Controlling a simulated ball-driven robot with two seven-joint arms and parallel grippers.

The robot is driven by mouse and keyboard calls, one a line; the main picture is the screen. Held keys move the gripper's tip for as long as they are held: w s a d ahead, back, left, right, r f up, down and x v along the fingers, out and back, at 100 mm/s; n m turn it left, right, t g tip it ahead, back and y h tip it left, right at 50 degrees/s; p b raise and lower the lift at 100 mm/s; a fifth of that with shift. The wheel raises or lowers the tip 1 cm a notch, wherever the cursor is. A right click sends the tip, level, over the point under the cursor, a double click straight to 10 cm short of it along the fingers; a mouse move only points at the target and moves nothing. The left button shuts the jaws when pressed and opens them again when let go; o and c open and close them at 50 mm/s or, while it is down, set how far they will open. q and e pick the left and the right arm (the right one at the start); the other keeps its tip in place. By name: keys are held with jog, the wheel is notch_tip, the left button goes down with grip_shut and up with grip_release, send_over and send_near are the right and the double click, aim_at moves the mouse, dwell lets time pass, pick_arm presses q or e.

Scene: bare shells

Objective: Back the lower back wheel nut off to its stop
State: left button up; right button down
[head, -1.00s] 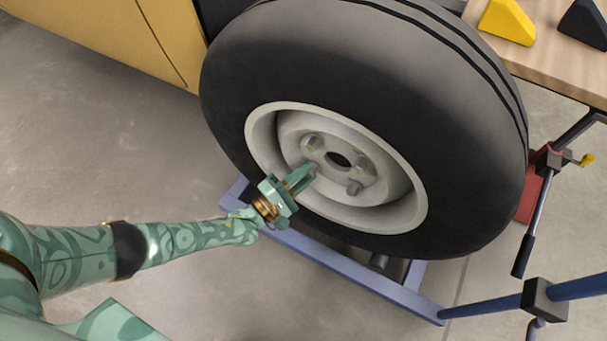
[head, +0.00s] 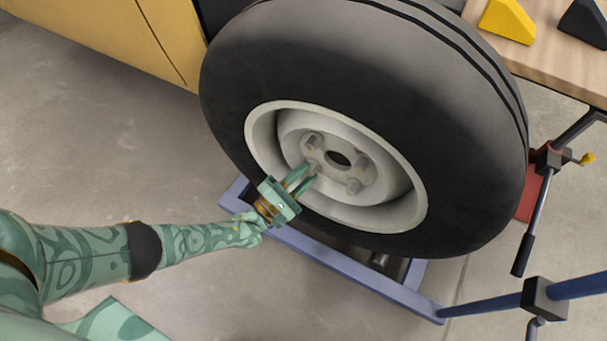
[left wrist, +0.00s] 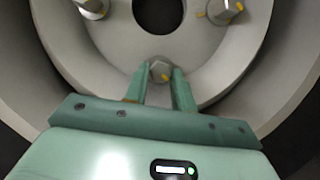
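The wheel is a black tire (head: 450,130) with a pale grey rim (head: 262,130), tilted in the head view. Its hub plate carries several hex nuts around a dark centre hole. My left gripper (head: 311,174) reaches in from the lower left, its two fingers on either side of the wheel nut (head: 316,167) nearest it. In the left wrist view this nut (left wrist: 160,70) sits between the fingertips (left wrist: 160,76), which look closed against its sides. My right gripper is out of view.
A blue frame (head: 340,262) lies under the tire. A wooden bench (head: 560,65) with a yellow block (head: 507,20) and a black block (head: 585,22) stands upper right. A yellow body panel (head: 100,35) is upper left. Concrete floor is bare at left.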

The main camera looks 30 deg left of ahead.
pick_arm(q)
jog(key=shift+o, duration=1.1)
jog(key=shift+s, duration=0.15)
jog(key=v, duration=1.6)
jog(key=shift+p, duration=0.35)
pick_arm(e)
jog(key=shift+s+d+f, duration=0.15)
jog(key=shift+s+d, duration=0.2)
pick_arm(q)
jog(key=shift+f, duration=0.15)
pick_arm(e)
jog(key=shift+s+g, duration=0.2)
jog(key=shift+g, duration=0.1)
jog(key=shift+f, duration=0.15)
